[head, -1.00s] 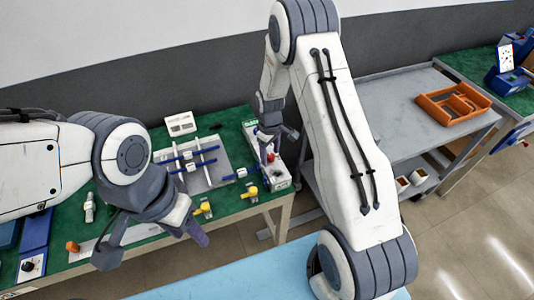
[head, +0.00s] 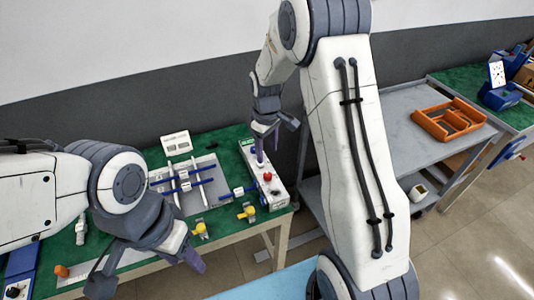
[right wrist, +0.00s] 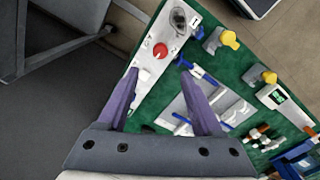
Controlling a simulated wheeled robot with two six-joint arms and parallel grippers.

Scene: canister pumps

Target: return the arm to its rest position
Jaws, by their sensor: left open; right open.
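My right gripper (head: 267,142) is open and empty above the far right end of the green-topped table, close to the white box with a red button (head: 267,177). In the right wrist view, the right gripper's two purple fingers (right wrist: 158,95) are spread, with table and floor showing between and around them. The box with the red button (right wrist: 160,50) lies beyond the fingertips there. My left gripper (head: 150,275) is open at the lower left, over the table's near edge, with nothing seen between its fingers.
The green table (head: 222,220) carries a grey tray with blue-handled parts (head: 205,193), yellow valves (head: 247,211) and a white display (head: 176,142). A grey cart (head: 400,130) with an orange tray (head: 450,118) stands at right. Another green table is beyond it.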

